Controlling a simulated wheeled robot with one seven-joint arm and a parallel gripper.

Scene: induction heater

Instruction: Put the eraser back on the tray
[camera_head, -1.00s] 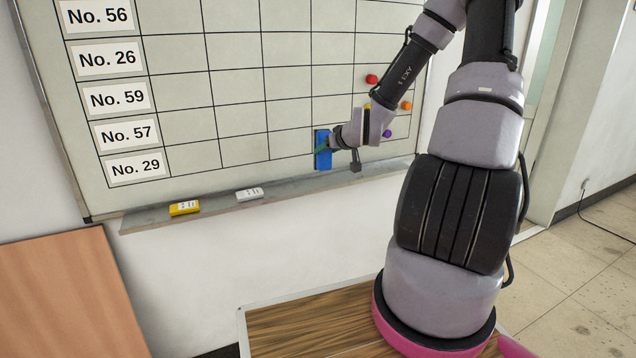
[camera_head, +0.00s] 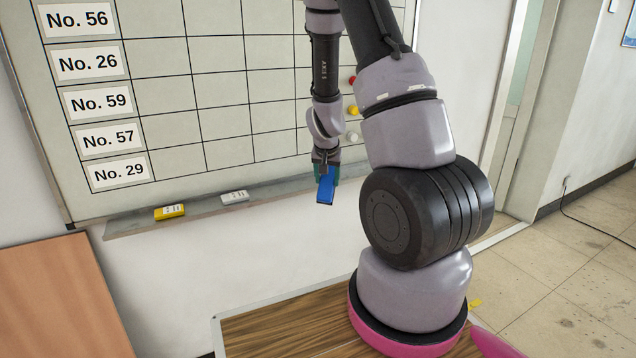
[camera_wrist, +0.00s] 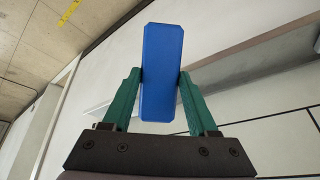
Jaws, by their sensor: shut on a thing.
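A blue eraser (camera_head: 326,186) is held in my gripper (camera_head: 325,171), in front of the whiteboard near the level of the tray. In the wrist view the eraser (camera_wrist: 161,72) stands between the two green fingers of my gripper (camera_wrist: 161,98), which press on its long sides. The tray (camera_head: 200,217) is the grey ledge along the board's lower edge. The eraser appears apart from the board; its exact distance from the tray is hard to tell. The tray's right part is hidden behind my arm.
A yellow item (camera_head: 170,211) and a white item (camera_head: 235,197) lie on the tray's left and middle. The tray between the white item and my gripper is bare. Magnets, one yellow (camera_head: 352,110), stick to the whiteboard (camera_head: 225,118). A brown panel (camera_head: 60,295) stands lower left.

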